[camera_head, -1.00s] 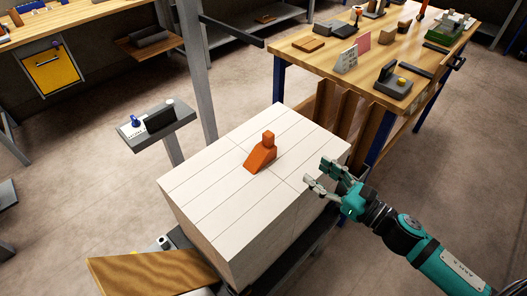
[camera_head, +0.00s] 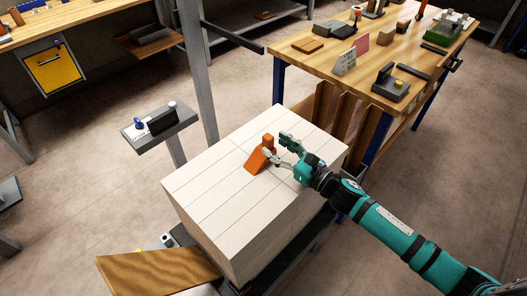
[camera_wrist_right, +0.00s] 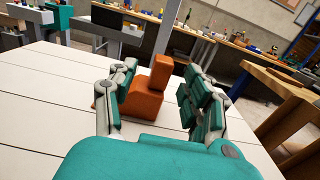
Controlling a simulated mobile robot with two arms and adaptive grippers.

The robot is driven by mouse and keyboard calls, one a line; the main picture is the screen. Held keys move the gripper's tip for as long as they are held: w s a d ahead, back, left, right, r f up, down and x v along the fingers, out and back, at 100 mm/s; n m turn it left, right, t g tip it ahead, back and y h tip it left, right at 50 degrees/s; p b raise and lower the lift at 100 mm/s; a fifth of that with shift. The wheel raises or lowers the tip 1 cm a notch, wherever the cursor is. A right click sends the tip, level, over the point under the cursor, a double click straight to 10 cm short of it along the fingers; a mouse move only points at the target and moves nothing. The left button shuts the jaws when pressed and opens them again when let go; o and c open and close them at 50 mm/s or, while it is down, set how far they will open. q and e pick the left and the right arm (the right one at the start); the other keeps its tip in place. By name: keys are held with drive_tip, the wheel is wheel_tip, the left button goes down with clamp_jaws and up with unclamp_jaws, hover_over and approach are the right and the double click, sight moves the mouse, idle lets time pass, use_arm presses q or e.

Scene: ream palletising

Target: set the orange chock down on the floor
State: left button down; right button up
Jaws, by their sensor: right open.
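The orange chock (camera_head: 258,158) sits on top of the white stack of reams (camera_head: 215,195), a wedge with a raised block at one end. My right gripper (camera_head: 277,149) is open just to the right of the chock, above the stack's top. In the right wrist view the chock (camera_wrist_right: 143,98) shows between the two open fingers (camera_wrist_right: 155,105), nearer the left finger, which hides part of its left end. I cannot tell whether a finger touches it. The floor (camera_head: 90,180) shows around the stack. My left gripper is not in view.
A wooden workbench (camera_head: 430,55) with tools and blocks stands at the back right. A grey post (camera_head: 197,70) and a small grey stand (camera_head: 160,124) are behind the stack. A wooden board (camera_head: 155,270) juts out at the front left. Open floor lies at the left.

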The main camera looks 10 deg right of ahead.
sight(272, 142)
drive_tip(key=x, duration=0.4)
drive_tip(key=shift+w+r+p, duration=0.15)
drive_tip(key=shift+p, duration=0.2)
clamp_jaws()
